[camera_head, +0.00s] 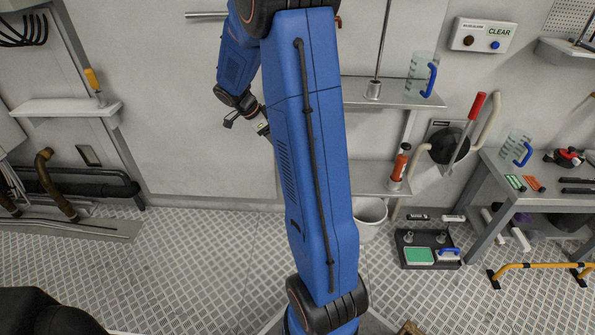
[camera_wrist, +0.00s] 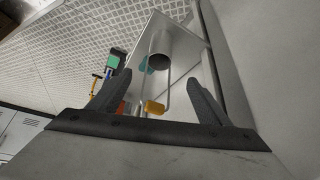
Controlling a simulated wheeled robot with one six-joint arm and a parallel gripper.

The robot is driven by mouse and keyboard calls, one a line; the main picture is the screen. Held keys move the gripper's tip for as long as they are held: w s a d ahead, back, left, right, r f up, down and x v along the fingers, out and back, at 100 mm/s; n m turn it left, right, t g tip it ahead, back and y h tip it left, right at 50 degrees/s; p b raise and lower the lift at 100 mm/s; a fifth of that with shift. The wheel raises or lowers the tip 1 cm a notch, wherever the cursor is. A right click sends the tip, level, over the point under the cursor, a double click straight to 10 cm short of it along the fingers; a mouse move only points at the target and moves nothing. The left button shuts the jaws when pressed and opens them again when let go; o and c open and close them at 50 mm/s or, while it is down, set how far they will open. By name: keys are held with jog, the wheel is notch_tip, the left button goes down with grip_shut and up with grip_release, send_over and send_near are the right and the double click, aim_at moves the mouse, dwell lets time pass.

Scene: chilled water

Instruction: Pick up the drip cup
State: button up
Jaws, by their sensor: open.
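My gripper (camera_wrist: 158,78) is open, with its two dark fingers spread apart and nothing between their tips that I can see being held. In the head view my gripper (camera_head: 247,123) is at the left of my blue arm, high in front of the wall. No drip cup is clear there; my arm hides part of the shelves.
Clear jugs with blue handles stand on the upper shelf (camera_head: 355,92) and right bench. An orange bottle (camera_head: 400,163) stands on the lower shelf. A white bucket (camera_head: 370,222) and a dark tray (camera_head: 410,238) are on the floor. The left floor is open.

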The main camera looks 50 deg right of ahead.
jog(key=x, duration=1.2)
jog(key=shift+s+d+f, duration=0.15)
jog(key=shift+d+f, duration=0.05)
jog(key=shift+f, duration=0.15)
jog(key=shift+c, duration=0.3)
jog(key=c, duration=1.6)
jog(key=shift+r, duration=0.15)
